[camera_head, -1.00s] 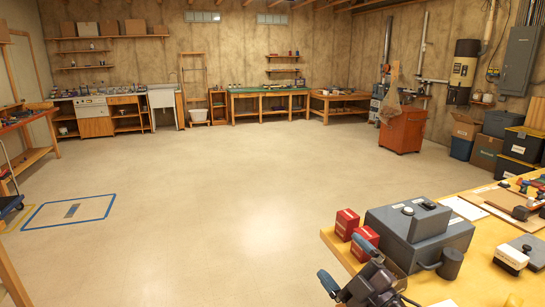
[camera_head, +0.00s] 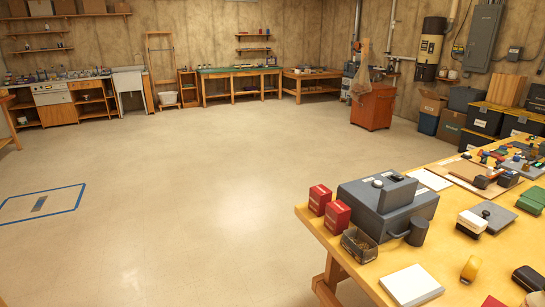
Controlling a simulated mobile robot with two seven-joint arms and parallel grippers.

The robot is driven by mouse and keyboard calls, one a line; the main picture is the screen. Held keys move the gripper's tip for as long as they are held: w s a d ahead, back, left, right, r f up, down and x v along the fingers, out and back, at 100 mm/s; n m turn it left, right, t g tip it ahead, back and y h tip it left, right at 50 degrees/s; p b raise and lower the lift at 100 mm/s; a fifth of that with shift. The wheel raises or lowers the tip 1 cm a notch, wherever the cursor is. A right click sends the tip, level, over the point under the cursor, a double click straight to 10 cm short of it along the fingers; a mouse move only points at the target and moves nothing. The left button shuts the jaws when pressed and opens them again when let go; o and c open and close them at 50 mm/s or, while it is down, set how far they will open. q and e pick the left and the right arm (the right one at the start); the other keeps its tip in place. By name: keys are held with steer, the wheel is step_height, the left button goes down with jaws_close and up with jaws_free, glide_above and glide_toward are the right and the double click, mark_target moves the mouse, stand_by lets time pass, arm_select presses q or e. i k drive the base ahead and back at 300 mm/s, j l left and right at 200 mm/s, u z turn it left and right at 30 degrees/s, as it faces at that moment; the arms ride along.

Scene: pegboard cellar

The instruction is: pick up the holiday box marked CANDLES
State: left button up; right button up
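No box with a readable CANDLES label is in view. Black bins with yellow lids (camera_head: 485,119) are stacked at the right by the back wall, with small labels that I cannot read. Cardboard boxes (camera_head: 450,125) stand left of them, one with open flaps (camera_head: 432,103). Two small red boxes (camera_head: 320,199) (camera_head: 338,216) with pale, unreadable marks sit on the near table. Neither of my grippers is in view.
The yellow-topped table (camera_head: 330,238) fills the lower right, holding a grey machine (camera_head: 388,205), a wire basket (camera_head: 360,244) and several tools. A red cabinet (camera_head: 372,107) stands beyond. The pale floor (camera_head: 200,180) is wide open, with a blue taped rectangle (camera_head: 75,207) at left.

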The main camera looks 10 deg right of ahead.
mark_target(336, 217)
steer(key=i+j, duration=0.25)
steer(key=i, duration=0.25)
steer(key=i+j, duration=0.3)
steer(key=i, duration=0.2)
steer(key=i+j, duration=0.25)
steer(key=i, duration=0.25)
steer(key=i+j, duration=0.25)
steer(key=i, duration=0.2)
steer(key=i+j, duration=0.3)
steer(key=i, duration=0.2)
steer(key=i+z, duration=0.1)
steer(key=z, duration=0.25)
steer(key=i+j+z, duration=0.1)
steer(key=z, duration=0.25)
steer(key=i+j+z, duration=0.1)
steer(key=z, duration=0.25)
steer(key=j, duration=0.1)
